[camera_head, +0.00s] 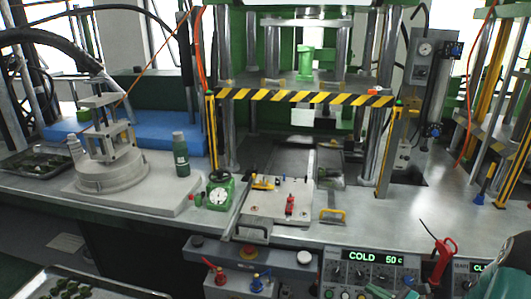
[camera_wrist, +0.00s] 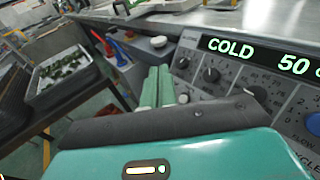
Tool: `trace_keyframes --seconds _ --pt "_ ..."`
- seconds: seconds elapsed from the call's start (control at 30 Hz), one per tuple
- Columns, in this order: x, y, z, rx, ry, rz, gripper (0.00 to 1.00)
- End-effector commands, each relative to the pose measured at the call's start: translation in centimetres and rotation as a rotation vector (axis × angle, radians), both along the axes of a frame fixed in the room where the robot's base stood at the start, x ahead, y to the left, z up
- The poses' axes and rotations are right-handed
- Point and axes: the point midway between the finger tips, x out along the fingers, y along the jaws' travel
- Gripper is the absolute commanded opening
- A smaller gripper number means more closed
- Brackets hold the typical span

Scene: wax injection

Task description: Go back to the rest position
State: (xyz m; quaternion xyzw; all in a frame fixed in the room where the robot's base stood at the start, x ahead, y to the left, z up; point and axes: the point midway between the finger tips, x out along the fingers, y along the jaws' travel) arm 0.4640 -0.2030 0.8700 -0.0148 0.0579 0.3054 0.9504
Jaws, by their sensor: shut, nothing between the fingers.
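My gripper (camera_wrist: 157,84) shows in the wrist view as two pale green fingers side by side. They are shut with nothing between them. They stand in front of a control panel (camera_wrist: 235,80) with knobs and a green display reading "COLD 50". It is close to the right of the fingers; I cannot tell whether they touch it. In the head view the same control panel (camera_head: 372,270) is at the bottom, and a small green part at its lower edge looks like my gripper tip.
A red-handled tool (camera_head: 441,262) rises by the panel. A tray of green pieces (camera_wrist: 62,76) is left of the fingers. The floor between tray and panel looks open.

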Motion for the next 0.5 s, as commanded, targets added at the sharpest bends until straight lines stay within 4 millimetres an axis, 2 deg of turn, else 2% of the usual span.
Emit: trace_keyframes --seconds 0.03,0.2,0.4,0.5 --pt "0.2 2.1 1.8 -0.071 -0.01 0.087 0.0" --pt "-1.0 8.4 5.9 -0.31 -0.042 0.371 0.0" --pt "-3.9 14.4 9.7 -0.608 -0.104 0.68 0.0" --pt "-5.7 16.6 11.2 -0.765 -0.147 0.822 0.0"
